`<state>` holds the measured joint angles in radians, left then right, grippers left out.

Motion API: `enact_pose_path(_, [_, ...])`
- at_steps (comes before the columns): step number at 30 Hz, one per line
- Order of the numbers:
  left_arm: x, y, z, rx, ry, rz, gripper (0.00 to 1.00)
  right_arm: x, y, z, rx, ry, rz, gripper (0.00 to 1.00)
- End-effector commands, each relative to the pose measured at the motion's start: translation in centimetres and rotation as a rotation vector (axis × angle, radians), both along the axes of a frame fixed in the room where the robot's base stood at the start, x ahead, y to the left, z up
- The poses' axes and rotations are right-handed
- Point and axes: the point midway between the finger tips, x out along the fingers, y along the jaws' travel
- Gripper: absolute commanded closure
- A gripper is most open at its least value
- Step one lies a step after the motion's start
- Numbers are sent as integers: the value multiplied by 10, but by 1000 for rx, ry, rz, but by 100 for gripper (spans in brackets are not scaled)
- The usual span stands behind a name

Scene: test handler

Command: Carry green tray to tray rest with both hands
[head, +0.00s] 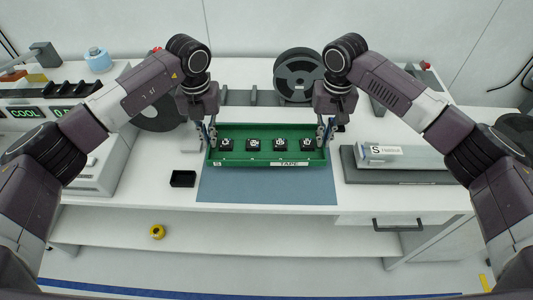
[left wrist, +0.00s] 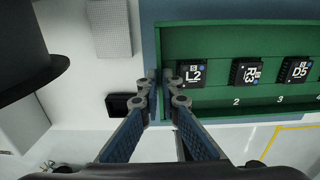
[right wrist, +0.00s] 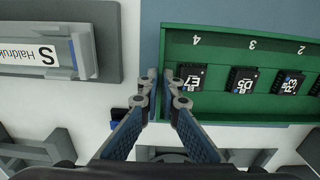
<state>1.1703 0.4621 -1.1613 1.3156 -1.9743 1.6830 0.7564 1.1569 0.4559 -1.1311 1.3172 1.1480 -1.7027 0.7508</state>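The green tray (head: 268,157) carries several black chips in a row and has a "TAPE" label on its front. It looks level above or on the blue mat (head: 266,190); I cannot tell if it touches. My left gripper (head: 209,138) has its fingers close together on both sides of the tray's left end wall, as the left wrist view (left wrist: 160,88) shows. My right gripper (head: 325,137) pinches the right end wall the same way, also in the right wrist view (right wrist: 161,88). No part is clearly recognisable as the tray rest.
A small black box (head: 183,179) stands left of the mat. A grey plate (head: 405,176) with a labelled block (head: 384,152) lies to the right. Black reels (head: 298,73) stand behind. A yellow roll (head: 157,232) is on the lower shelf. The white bench front is mostly clear.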

Motion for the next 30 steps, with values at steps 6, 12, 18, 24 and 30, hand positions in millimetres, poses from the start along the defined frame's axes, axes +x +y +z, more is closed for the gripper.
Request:
enact_pose_path(6, [0,1,0,1,0,1,100,0,-1,0,-1,-1,-1,100])
enact_pose_path(12, [0,1,0,1,0,1,100,0,-1,0,-1,-1,-1,100])
enact_pose_path(18, [0,1,0,1,0,1,100,0,-1,0,-1,-1,-1,100])
enact_pose_path(24, [-4,1,5,0,-1,1,100,-4,-1,5,0,-1,-1,100])
enact_pose_path(30, [-17,1,19,1,-2,-1,100,-17,-1,19,-1,-2,0,100])
